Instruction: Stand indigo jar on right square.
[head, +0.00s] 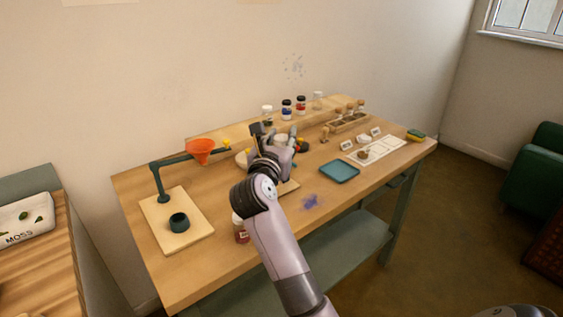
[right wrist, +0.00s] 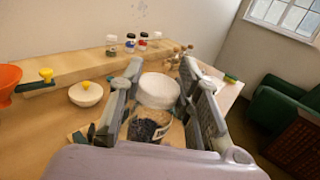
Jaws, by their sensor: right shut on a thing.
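My right gripper (head: 272,142) is over the back middle of the table. In the right wrist view its two fingers (right wrist: 160,98) are closed around a clear jar (right wrist: 145,128) with a white lid and dark, indigo-looking contents. My gripper and arm hide most of this jar in the head view. Whether its base touches the table I cannot tell. A white card with marked squares (head: 390,146) lies at the right of the table, apart from the gripper. A small brown round thing (head: 363,155) is at the card's left part. My left gripper is not in view.
A blue-green tray (head: 339,171) lies between gripper and card. Several lidded jars (head: 287,108) stand on the rear shelf. A wooden rack (head: 348,123) holds corked vials. An orange funnel (head: 201,150) hangs on a stand at left. A red-labelled jar (head: 241,234) stands near the front edge.

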